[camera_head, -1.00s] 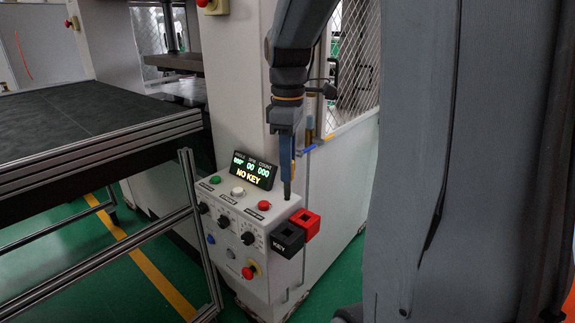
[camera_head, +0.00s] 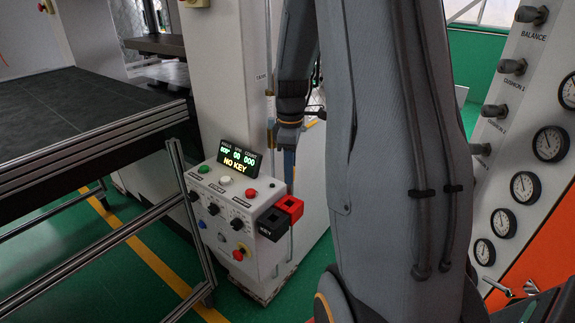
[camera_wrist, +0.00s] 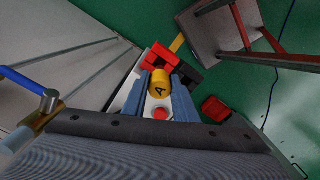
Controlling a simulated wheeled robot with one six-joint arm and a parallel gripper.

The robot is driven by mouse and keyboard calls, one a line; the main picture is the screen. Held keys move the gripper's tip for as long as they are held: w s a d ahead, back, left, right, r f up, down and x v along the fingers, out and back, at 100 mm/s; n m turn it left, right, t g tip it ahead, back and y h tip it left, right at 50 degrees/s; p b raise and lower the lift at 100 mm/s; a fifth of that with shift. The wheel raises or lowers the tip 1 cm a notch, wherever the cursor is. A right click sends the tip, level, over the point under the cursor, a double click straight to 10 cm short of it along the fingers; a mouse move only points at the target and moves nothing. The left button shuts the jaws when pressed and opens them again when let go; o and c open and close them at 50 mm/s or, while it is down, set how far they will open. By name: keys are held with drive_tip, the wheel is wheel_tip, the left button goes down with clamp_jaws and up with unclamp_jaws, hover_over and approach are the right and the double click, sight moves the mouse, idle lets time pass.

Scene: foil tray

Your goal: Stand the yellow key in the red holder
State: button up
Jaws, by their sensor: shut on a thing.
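The yellow key (camera_wrist: 160,84), its round end marked "A", sits between my gripper's two blue fingers (camera_wrist: 161,96) in the wrist view, and they are shut on it. In the head view my gripper (camera_head: 290,172) points down above the back of the red holder (camera_head: 290,207); the key cannot be made out there. The red holder also shows in the wrist view (camera_wrist: 158,55), just beyond the key. The key's lower part is hidden, and I cannot tell its height above the holder.
A black holder (camera_head: 271,225) marked KEY stands beside the red one on the control box (camera_head: 222,205), whose display reads NO KEY. A dark-topped table (camera_head: 80,125) is at left. A gauge panel (camera_head: 520,130) is at right.

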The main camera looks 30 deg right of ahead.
sight(290, 188)
drive_tip(key=shift+f+b, duration=2.4)
drive_tip(key=shift+f, duration=1.05)
drive_tip(key=o, duration=1.1)
drive_tip(key=shift+o, duration=0.2)
drive_tip(key=shift+r+b, duration=1.25)
drive_tip(key=shift+r, duration=2.65)
